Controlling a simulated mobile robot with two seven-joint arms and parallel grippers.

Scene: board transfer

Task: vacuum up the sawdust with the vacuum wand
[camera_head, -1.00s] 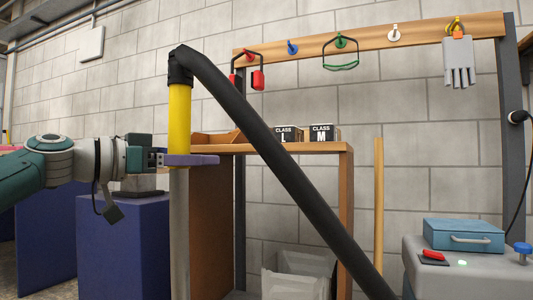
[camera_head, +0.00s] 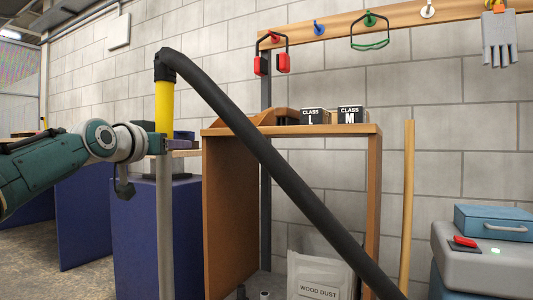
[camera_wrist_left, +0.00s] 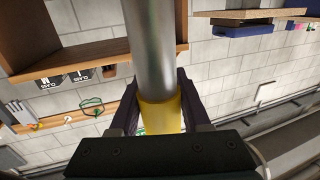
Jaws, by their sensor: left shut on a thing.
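The vacuum wand (camera_head: 164,220) stands upright at the left of the head view, a grey metal tube with a yellow grip (camera_head: 163,105) on top. A thick black hose (camera_head: 270,160) runs from its top down to the lower right. My left gripper (camera_head: 166,146) is shut on the wand near the lower end of the yellow grip. The left wrist view shows the wand's tube (camera_wrist_left: 150,45) between the two fingers (camera_wrist_left: 158,108). The wand's lower end is out of view. I see no sawdust in these frames. My right gripper is not in view.
A wooden bench (camera_head: 230,220) with boxes marked L (camera_head: 314,116) and M (camera_head: 351,114) stands behind the hose. The grey vacuum body (camera_head: 480,260) with a blue case (camera_head: 493,222) is at right.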

